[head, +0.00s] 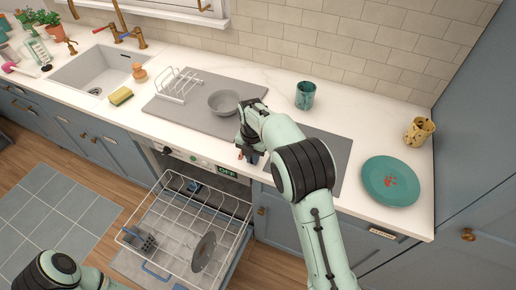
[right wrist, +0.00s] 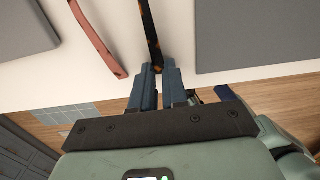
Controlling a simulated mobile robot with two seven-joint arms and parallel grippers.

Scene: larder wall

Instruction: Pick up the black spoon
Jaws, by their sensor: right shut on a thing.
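My right gripper (right wrist: 158,75) is shut on the handle end of a long, thin black utensil with orange flecks (right wrist: 152,35), which fits the black spoon. Its far end runs out of the top of the right wrist view, so its bowl is hidden. In the head view my right gripper (head: 250,154) is low at the counter's front edge, above the dishwasher, and my arm hides most of the spoon. My left arm shows at the bottom left of the head view, but its gripper is out of frame.
A reddish utensil (right wrist: 96,38) lies left of the spoon on the white counter. A grey bowl (head: 222,103), dish rack (head: 177,86), teal cup (head: 305,95), yellow cup (head: 418,132) and teal plate (head: 391,181) stand around. The open dishwasher rack (head: 165,196) juts out below.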

